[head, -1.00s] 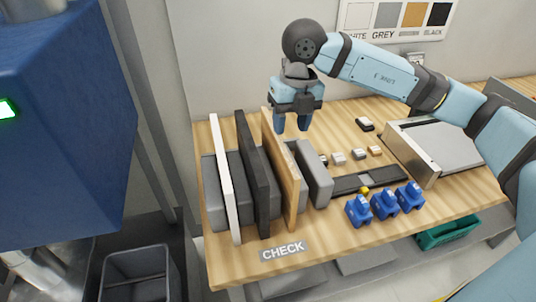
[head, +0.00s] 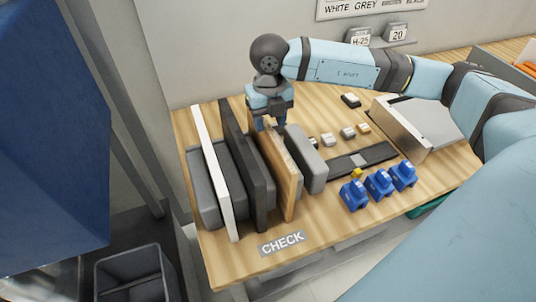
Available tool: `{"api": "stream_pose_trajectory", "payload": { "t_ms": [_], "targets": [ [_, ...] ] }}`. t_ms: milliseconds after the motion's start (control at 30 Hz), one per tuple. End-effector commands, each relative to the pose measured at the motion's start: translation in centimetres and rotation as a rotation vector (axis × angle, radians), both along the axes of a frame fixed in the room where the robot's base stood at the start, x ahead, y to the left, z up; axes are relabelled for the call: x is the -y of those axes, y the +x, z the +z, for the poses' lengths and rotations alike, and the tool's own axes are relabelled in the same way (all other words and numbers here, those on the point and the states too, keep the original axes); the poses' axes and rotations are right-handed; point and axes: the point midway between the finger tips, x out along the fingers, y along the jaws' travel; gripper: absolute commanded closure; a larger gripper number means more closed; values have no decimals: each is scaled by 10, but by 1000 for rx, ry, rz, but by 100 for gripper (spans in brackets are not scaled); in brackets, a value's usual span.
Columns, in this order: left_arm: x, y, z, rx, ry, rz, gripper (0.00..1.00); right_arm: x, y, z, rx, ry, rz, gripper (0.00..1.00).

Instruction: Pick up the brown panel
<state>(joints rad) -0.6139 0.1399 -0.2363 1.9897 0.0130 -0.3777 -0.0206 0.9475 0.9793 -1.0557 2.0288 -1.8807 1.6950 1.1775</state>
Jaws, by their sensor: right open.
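The brown panel (head: 284,178) stands upright on edge in a grey rack on the wooden table. It is the rightmost of the upright panels, between a black panel and a grey rack block. My right gripper (head: 269,123) points down at the far upper end of the brown panel. Its jaws are open, with blue fingertips close to the panel's top edge. The panel partly hides the fingertips, so I cannot tell whether they touch it. My left gripper is not in view.
A white panel (head: 213,170) and a black panel (head: 246,165) stand close on the left. Several blue clamp-like blocks (head: 378,184), a dark strip and small grey pieces lie to the right. A metal tray (head: 420,122) stands further right. A CHECK label (head: 282,243) marks the front.

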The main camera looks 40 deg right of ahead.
Motion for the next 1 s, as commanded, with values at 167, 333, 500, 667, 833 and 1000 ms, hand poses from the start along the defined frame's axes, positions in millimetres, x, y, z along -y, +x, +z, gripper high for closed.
{"api": "stream_pose_trajectory", "payload": {
  "t_ms": [167,333,500,667,833,1000],
  "targets": [
    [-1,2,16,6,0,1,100,0,2,-22,-5,-1,-1,54],
    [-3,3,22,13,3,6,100,-1,3,-45,-3,1,1,54],
    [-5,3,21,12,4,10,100,-1,3,-50,-1,1,2,54],
    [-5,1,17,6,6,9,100,-1,3,-49,-1,1,1,66],
    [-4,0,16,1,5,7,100,-1,3,-49,-1,1,1,100],
    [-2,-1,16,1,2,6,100,-1,3,-49,-1,1,1,100]
  ]
}}
